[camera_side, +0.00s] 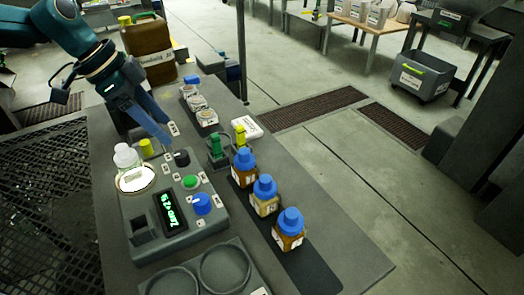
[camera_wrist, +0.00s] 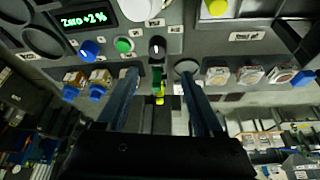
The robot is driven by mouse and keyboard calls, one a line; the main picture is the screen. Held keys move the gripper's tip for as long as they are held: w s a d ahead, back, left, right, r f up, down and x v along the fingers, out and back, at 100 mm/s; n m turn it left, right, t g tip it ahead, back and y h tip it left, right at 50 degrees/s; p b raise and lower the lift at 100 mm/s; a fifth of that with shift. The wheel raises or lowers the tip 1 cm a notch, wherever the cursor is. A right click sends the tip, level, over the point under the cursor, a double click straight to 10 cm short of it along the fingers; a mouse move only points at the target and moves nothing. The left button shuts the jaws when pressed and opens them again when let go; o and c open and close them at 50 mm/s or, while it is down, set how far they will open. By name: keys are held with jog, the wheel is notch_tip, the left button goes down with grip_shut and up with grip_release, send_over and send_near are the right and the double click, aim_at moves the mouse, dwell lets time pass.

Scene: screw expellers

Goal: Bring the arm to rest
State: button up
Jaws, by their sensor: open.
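My gripper (camera_side: 165,138) hangs over the back of a grey control box (camera_side: 150,248), its fingers pointing down. In the wrist view my gripper (camera_wrist: 159,74) has its two fingers well apart, with nothing held between them. A black knob (camera_side: 181,158) is close to the fingers in the side view; the knob (camera_wrist: 157,47) shows ahead of the gap in the wrist view. The box also carries a green button (camera_side: 190,181), a blue knob (camera_side: 202,203) and a lit display (camera_side: 169,211) with green characters.
Blue-capped bottles (camera_side: 265,194) line the bench's right side. Green and yellow pieces (camera_side: 216,146) stand behind them. A brown canister (camera_side: 148,48) stands at the back. The bench's front right is bare.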

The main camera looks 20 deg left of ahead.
jog(key=s+a+r+n+t+y, duration=0.1)
jog(key=s+a+r+n+t, duration=0.15)
jog(key=s+r, duration=0.85)
jog(key=s+a+f+n+y, duration=0.3)
jog(key=s+f+n, duration=0.3)
jog(key=s, duration=0.6)
jog(key=a+n, duration=0.1)
jog(key=n, duration=0.1)
jog(key=shift+f+n, duration=0.15)
jog(key=shift+n, duration=0.2)
